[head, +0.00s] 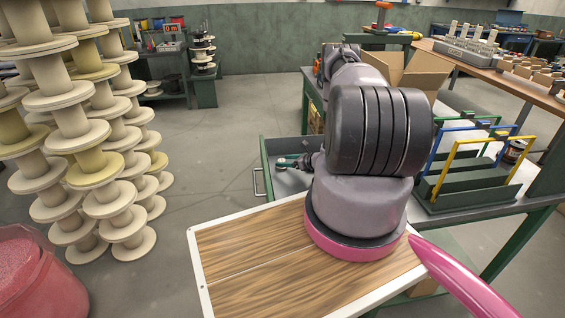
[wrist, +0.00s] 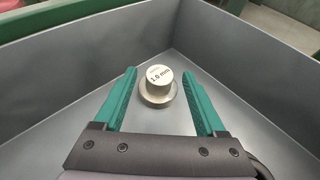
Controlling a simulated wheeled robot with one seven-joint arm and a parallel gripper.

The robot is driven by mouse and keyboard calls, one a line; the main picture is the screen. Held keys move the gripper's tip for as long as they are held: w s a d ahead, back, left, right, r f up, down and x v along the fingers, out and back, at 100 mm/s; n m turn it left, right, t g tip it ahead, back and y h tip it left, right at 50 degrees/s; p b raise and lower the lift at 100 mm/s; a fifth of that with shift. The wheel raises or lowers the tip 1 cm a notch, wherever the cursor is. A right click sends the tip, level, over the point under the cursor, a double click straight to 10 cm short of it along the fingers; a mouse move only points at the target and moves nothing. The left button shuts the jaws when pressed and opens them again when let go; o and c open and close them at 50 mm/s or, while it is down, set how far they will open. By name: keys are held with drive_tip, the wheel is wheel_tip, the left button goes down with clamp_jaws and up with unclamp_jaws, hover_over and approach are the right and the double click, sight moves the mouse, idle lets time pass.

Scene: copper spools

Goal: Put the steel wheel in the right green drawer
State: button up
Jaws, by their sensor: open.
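The wheel is hard to make out there. My arm hides much of the bench and any other drawer.
Tall stacks of cream spools (head: 80,140) stand at left, with a red bin (head: 38,275) below them. A green rack with blue and yellow handles (head: 465,185) and a cardboard box (head: 415,75) are on the bench at right. The floor left of the drawer is clear.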

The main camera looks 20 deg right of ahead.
drive_tip(key=v, duration=1)
drive_tip(key=w+a+r+n+g+y, duration=0.1)
drive_tip(key=a+r+n+g, duration=0.2)
drive_tip(key=r, duration=0.6)
drive_tip(key=w+a+r+n+y, duration=0.15)
drive_tip(key=a+r+n, duration=0.3)
drive_tip(key=r, duration=0.55)
drive_tip(key=w+a+r+n+g+y, duration=0.1)
drive_tip(key=a+r+n+g+y, duration=0.2)
drive_tip(key=r, duration=0.6)
drive_tip(key=s+a+r+n+g+h, duration=0.1)
drive_tip(key=s+a+r+n, duration=0.3)
drive_tip(key=r, duration=0.3)
drive_tip(key=s+a+r+n+g+h, duration=0.1)
drive_tip(key=s+a+r+n+h, duration=0.15)
drive_tip(key=a+r, duration=0.4)
drive_tip(key=s+a+r+n+t+h, duration=0.1)
drive_tip(key=s+r+n+h, duration=0.2)
drive_tip(key=s+r, duration=0.5)
drive_tip(key=s+a+r+n+t+h, duration=0.1)
drive_tip(key=s+r+n, duration=0.5)
drive_tip(key=s, duration=1)
drive_tip(key=shift+r+t+h, duration=0.7)
drive_tip(key=shift+r+h, duration=0.5)
drive_tip(key=shift+r, duration=0.4)
drive_tip(key=shift+s, duration=0.1)
